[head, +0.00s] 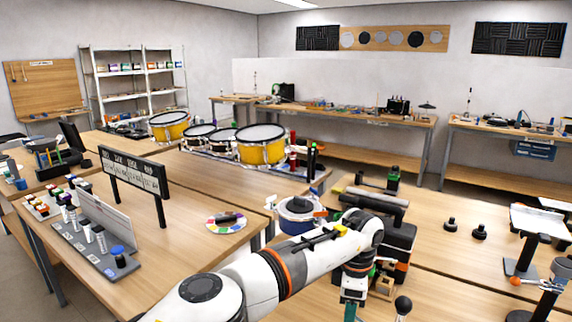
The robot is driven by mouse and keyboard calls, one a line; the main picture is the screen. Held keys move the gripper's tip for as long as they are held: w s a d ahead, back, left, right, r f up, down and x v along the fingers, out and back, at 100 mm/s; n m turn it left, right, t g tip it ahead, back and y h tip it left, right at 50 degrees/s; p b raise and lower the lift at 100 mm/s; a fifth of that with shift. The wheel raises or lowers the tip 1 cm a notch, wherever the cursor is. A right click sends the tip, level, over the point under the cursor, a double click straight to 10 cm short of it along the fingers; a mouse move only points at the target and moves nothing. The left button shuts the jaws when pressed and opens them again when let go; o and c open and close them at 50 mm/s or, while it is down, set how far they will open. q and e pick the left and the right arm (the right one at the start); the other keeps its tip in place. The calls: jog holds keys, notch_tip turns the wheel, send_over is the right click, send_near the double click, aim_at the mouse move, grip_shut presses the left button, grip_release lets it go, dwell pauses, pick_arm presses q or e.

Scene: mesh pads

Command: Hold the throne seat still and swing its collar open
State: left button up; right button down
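I cannot pick out the throne seat or its collar with certainty. A round blue and white thing with a dark top (297,216) stands behind my arm, partly hidden by it. At the right edge a grey cylinder and a black clamp with an orange knob (517,282) sit on a stand. My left arm reaches in from the lower left and bends down at the centre right. Its gripper (351,298) points down over the near table, with its fingertips small and unclear. I see nothing clearly held in it. My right gripper is out of view.
A black and orange case (400,236) stands close to my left wrist. A black ball-topped knob (403,305) is beside the gripper. A white plate on a stand (538,222) is at right. Yellow drums (262,150) stand on the far table. The tabletop between case and plate is mostly clear.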

pick_arm(q)
notch_tip(320, 180, up, 12)
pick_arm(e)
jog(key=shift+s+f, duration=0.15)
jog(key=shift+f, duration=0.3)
pick_arm(q)
jog(key=shift+s+f, duration=0.1)
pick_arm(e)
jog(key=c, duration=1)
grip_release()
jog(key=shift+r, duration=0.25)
